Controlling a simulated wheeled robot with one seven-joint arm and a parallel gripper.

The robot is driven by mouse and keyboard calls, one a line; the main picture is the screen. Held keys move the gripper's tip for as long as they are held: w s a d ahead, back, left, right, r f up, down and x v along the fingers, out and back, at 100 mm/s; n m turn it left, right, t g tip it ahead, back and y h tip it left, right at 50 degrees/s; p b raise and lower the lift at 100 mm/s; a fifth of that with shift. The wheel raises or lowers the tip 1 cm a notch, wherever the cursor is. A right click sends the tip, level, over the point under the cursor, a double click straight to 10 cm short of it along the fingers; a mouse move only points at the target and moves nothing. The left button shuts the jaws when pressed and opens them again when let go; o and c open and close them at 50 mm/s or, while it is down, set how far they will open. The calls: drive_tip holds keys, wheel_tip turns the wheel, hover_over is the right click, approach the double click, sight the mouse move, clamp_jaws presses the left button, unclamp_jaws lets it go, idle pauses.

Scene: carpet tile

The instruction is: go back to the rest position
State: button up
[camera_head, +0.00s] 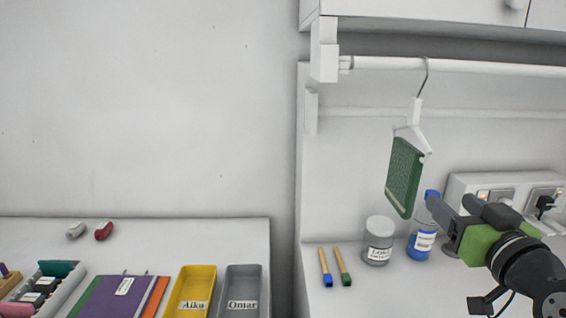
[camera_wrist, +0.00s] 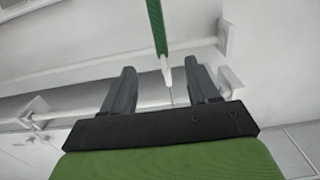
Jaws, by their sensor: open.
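My gripper (camera_head: 448,208) is at the right in the head view, in front of the shelf nook, with its fingers pointing up and left. In the wrist view its two dark fingers (camera_wrist: 163,88) stand apart with nothing held between them. A green carpet tile (camera_head: 404,177) hangs from a white clip hanger (camera_head: 411,135), hooked on a white rail (camera_head: 440,66). The tile is a little up and left of my fingertips in the head view. The tile's green edge (camera_wrist: 157,25) shows beyond the fingers in the wrist view.
A socket panel (camera_head: 505,190) is on the right. The left table holds a yellow tray (camera_head: 192,291), a grey tray (camera_head: 241,291) and notebooks (camera_head: 115,297).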

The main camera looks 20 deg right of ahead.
drive_tip(key=w+a+f+n+g+y+p, duration=0.15)
drive_tip(key=a+f+g+y, duration=0.35)
drive_tip(key=a, duration=0.6)
drive_tip(key=a+f+n+g+y+p, duration=0.1)
drive_tip(key=a+f+n+g, duration=0.1)
drive_tip(key=a+f, duration=0.6)
drive_tip(key=s+a+f+g+h, duration=0.1)
drive_tip(key=s+a+f+g, duration=0.3)
drive_tip(key=s, duration=0.6)
drive_tip(key=shift+a+g+p, duration=0.3)
drive_tip(key=shift+a, duration=0.7)
drive_tip(key=shift+d+m, duration=0.1)
drive_tip(key=shift+m, duration=0.15)
